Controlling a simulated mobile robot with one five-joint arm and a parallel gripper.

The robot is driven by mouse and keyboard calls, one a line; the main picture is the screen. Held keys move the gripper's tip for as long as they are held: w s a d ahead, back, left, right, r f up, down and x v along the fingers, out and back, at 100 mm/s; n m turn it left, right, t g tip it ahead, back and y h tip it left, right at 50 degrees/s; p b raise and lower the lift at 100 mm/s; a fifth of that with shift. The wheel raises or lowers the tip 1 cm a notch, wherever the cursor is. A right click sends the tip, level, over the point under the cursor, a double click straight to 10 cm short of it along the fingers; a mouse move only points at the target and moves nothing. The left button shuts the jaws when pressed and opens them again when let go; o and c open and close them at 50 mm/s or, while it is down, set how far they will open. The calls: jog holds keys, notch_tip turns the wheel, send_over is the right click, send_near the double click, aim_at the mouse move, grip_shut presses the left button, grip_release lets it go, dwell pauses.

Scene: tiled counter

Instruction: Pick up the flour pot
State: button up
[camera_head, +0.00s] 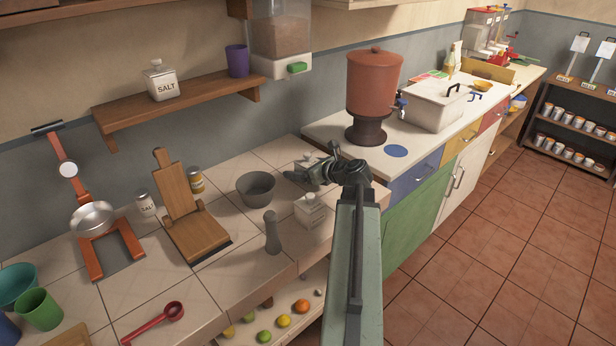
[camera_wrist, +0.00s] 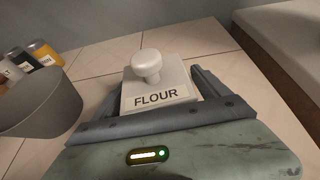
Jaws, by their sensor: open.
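The flour pot is a square pale pot with a round knob on its lid. In the wrist view the flour pot (camera_wrist: 150,88) stands straight ahead, its FLOUR label facing me. My gripper (camera_wrist: 155,100) is open, with one finger on each side of the pot. In the head view my gripper (camera_head: 313,170) is over the back right of the tiled counter. The flour pot (camera_head: 308,158) shows only in part there, behind my gripper. I cannot tell whether the fingers touch it.
A grey bowl (camera_head: 257,187) stands close on the left. A second white knobbed pot (camera_head: 311,212) and a grey pepper mill (camera_head: 271,233) stand nearer the front edge. A white-topped counter (camera_head: 335,129) with a clay dispenser (camera_head: 374,85) rises on the right.

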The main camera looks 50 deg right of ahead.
jog(key=c, duration=1.8)
jog(key=shift+w, duration=0.1)
